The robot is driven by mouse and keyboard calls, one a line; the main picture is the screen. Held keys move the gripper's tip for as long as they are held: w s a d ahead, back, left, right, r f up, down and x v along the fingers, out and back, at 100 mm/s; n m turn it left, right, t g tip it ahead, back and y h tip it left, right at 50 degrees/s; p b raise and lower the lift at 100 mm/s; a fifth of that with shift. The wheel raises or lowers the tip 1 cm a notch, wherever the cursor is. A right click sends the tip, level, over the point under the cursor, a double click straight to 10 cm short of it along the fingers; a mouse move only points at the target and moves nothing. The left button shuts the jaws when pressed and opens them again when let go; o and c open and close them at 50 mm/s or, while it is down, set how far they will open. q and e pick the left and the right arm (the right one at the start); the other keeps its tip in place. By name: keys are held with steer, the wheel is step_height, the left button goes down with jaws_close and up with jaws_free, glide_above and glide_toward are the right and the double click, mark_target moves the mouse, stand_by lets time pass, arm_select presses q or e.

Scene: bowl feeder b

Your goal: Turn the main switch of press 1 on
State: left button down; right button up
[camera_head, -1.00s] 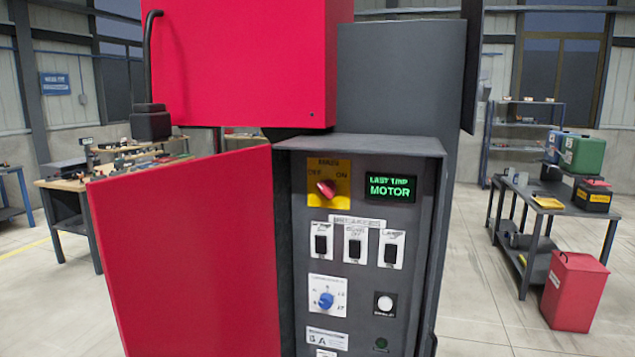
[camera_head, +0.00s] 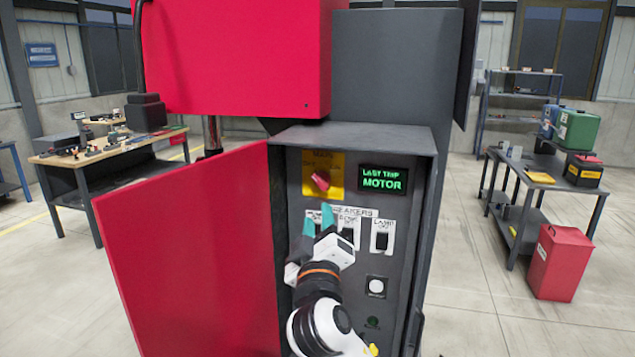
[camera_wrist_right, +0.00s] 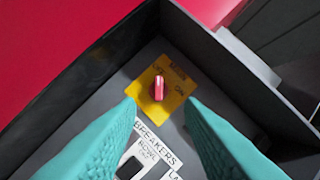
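The main switch (camera_head: 320,182) is a red knob on a yellow plate (camera_head: 336,160) at the top left of the open cabinet's panel. Its knob leans toward the upper left, the OFF side. My right gripper (camera_head: 318,219) is in front of the breaker row, just below the yellow plate, with teal fingers pointing up. In the right wrist view its fingers are apart and empty (camera_wrist_right: 160,112). The red knob (camera_wrist_right: 158,88) shows beyond and between the fingertips, not touched. My left gripper is not in view.
A green display (camera_head: 384,179) reads LAST TRIP MOTOR. Breakers (camera_head: 382,236) sit below it, the left ones partly hidden by my gripper. A white button (camera_head: 376,287) is lower down. The red door (camera_head: 190,260) stands open at left. Cabinet side walls bound the panel.

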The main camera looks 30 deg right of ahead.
mark_target(318, 182)
steer(key=p+x, duration=0.5)
steer(key=x, duration=0.4)
steer(key=shift+w+d+r, duration=0.15)
steer(key=shift+w+d, duration=0.35)
steer(key=shift+w, duration=0.3)
steer(key=shift+c, duration=0.5)
jaws_close()
